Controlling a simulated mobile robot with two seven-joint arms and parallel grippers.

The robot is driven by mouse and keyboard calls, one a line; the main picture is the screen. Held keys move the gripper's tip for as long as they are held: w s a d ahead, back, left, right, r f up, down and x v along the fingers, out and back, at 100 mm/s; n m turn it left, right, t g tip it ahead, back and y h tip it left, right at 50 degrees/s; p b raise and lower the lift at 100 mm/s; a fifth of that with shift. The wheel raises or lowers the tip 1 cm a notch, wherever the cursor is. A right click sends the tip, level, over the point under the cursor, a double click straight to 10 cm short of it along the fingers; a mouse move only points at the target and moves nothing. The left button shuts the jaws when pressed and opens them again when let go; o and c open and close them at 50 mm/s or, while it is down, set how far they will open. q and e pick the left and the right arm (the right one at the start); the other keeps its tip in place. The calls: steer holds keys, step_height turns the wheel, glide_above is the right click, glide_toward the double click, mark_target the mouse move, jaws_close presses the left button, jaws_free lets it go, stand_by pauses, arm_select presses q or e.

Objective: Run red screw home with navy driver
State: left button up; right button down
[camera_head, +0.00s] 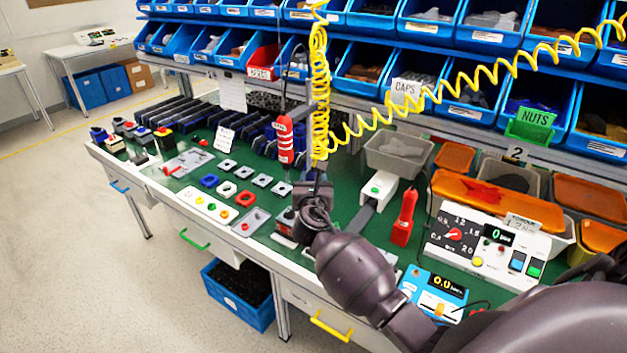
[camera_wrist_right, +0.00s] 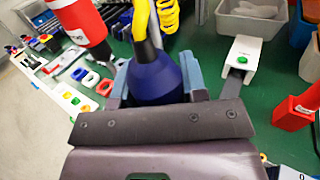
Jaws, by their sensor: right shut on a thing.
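The navy driver (camera_wrist_right: 155,78) shows in the right wrist view, hanging below a yellow hook and coiled cord (camera_wrist_right: 168,15). My right gripper (camera_wrist_right: 155,92) is shut on its body, with a blue-grey finger on each side. In the head view my right gripper (camera_head: 314,188) is above the front middle of the green bench, below the yellow coil; it hides most of the driver. A small dark fixture (camera_head: 285,221) is partly hidden behind the wrist. I cannot make out the red screw. My left gripper is not in view.
A red driver (camera_head: 285,141) hangs just left of my right gripper. A white block with a green button (camera_head: 380,186), a red stand (camera_head: 405,218) and a control box (camera_head: 485,245) stand to the right. Loose switch parts (camera_head: 228,188) lie left. Blue bins (camera_head: 390,70) line the back.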

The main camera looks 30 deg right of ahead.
mark_target(313, 172)
steer(key=shift+r+p, duration=1.35)
steer(key=shift+r, duration=0.8)
steer(key=shift+r+p, duration=0.15)
steer(key=shift+p, duration=0.15)
